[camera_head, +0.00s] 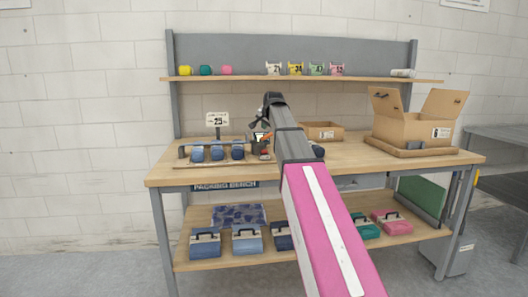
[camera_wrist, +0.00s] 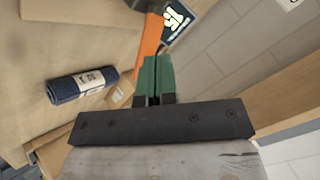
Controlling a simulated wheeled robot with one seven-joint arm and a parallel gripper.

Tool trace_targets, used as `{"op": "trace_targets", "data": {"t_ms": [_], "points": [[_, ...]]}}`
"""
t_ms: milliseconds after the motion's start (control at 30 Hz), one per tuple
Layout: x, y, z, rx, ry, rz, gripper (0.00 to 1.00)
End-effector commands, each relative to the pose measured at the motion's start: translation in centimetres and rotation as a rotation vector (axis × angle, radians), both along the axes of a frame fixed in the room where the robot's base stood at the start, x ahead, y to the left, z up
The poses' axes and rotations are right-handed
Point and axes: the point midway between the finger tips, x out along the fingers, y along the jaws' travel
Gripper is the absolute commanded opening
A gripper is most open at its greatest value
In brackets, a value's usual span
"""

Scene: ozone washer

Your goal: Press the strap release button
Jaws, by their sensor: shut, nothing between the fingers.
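My gripper (camera_wrist: 156,62) shows in the wrist view as two green fingers pressed together, with nothing between them. An orange and black device (camera_wrist: 150,38), perhaps the strapping tool, is just beyond the fingertips. It has a dark panel with a pale green symbol (camera_wrist: 176,18). The fingers overlap part of it, and I cannot tell whether they touch. In the head view the orange and black device (camera_head: 264,146) stands on the bench under my wrist, partly hidden by my arm. I cannot make out a strap release button in either view.
Rolled blue bundles (camera_head: 217,152) lie on a board on the bench (camera_head: 165,174), left of the device; one dark blue roll (camera_wrist: 82,84) shows in the wrist view. A "25" sign (camera_head: 217,119) stands behind. An open carton (camera_head: 415,125) is at the right.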

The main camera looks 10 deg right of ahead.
Motion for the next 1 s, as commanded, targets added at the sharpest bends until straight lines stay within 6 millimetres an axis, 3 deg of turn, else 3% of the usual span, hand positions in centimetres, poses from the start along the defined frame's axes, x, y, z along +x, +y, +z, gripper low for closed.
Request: {"op": "trace_targets", "data": {"t_ms": [600, 1000], "points": [[-0.1, 0.0, -7.1, 0.0, 0.002, 0.001, 0.0], [0.0, 0.0, -8.1, 0.0, 0.0, 0.0, 0.0]]}}
